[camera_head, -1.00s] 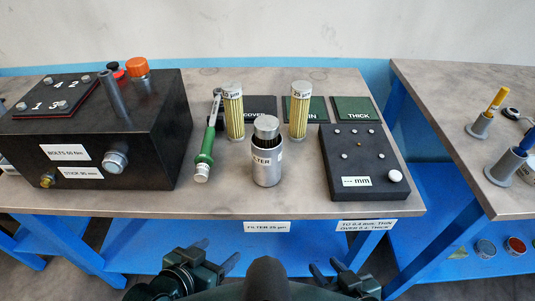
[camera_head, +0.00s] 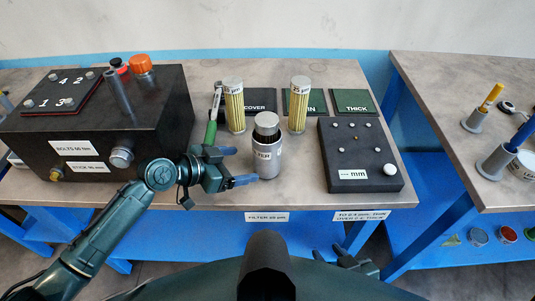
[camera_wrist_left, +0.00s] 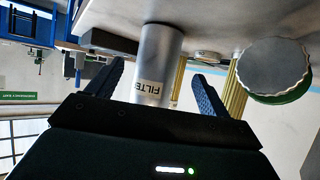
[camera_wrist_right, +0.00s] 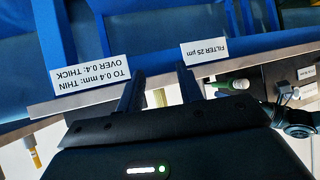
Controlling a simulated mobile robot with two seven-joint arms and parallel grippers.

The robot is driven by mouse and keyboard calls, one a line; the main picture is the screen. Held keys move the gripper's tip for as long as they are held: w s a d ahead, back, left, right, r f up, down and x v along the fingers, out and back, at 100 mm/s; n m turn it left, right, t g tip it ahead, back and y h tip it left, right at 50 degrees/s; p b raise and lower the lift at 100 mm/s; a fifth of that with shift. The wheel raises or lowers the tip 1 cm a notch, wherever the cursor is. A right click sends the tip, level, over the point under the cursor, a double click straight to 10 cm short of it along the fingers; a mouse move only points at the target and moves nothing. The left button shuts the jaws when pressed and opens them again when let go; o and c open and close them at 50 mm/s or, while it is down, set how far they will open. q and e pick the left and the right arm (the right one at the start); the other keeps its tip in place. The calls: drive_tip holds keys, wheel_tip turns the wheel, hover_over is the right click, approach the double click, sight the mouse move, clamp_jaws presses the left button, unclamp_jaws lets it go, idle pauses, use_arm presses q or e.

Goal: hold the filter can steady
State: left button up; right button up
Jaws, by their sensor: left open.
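The filter can (camera_head: 265,162) is a silver cylinder with a FILTER label, upright near the table's front edge. A dark part with a silver cap (camera_head: 266,120) sticks out of its top. My left gripper (camera_head: 242,167) is open just left of the can, its fingers pointing at it. In the left wrist view the can (camera_wrist_left: 158,60) shows between the open fingers (camera_wrist_left: 158,80), with a gap on each side. My right gripper (camera_head: 352,252) is low in front of the table, away from the can. In the right wrist view its fingers (camera_wrist_right: 160,72) are apart and empty.
Two yellow filter cartridges (camera_head: 234,108) (camera_head: 299,106) stand behind the can. A green-handled tool (camera_head: 211,132) lies partly behind my left gripper. A black box (camera_head: 60,130) is at left, a black gauge block (camera_head: 360,165) at right. Another table (camera_head: 455,85) stands further right.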

sight(255, 163)
use_arm(q)
drive_tip(key=b+x, duration=0.3)
drive_tip(key=x, duration=0.4)
drive_tip(key=shift+w+d+f+b, duration=0.1)
drive_tip(key=shift+f+b, duration=0.05)
drive_tip(key=shift+b, duration=0.2)
drive_tip(key=shift+w+d+f+b, duration=0.2)
drive_tip(key=shift+w+d+b, duration=0.1)
drive_tip(key=shift+d, duration=0.15)
use_arm(e)
drive_tip(key=shift+a+f+y, duration=0.4)
drive_tip(key=shift+a+f, duration=0.25)
drive_tip(key=shift+f, duration=0.2)
use_arm(q)
drive_tip(key=shift+c, duration=0.4)
use_arm(e)
drive_tip(key=shift+w+r+t, duration=0.1)
drive_tip(key=shift+w+t, duration=0.05)
drive_tip(key=shift+t, duration=0.15)
use_arm(q)
drive_tip(key=c, duration=0.5)
drive_tip(key=shift+c, duration=0.2)
drive_tip(key=c, duration=0.9)
